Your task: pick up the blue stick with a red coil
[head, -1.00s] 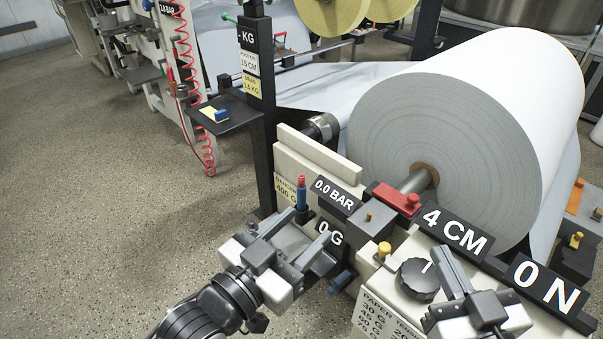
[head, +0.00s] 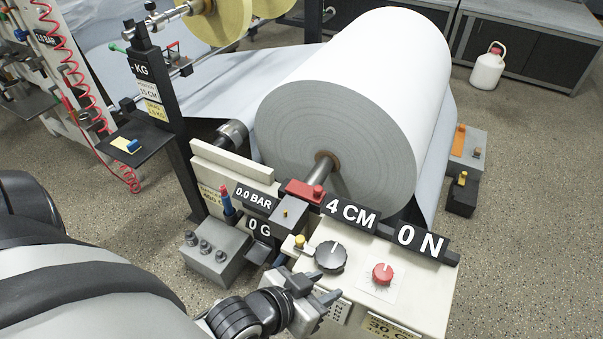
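Whether the red part is a coil is too small to tell. My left gripper (head: 325,286) is low in front of the control panel, to the right of and below the stick and apart from it. Its two fingers are spread and nothing shows between them. My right gripper is out of view.
A grey metal block (head: 213,258) with knobs sits below the stick. A black dial (head: 331,256) and a red knob (head: 382,273) are near my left gripper. A red coiled hose (head: 70,75) hangs at the far left.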

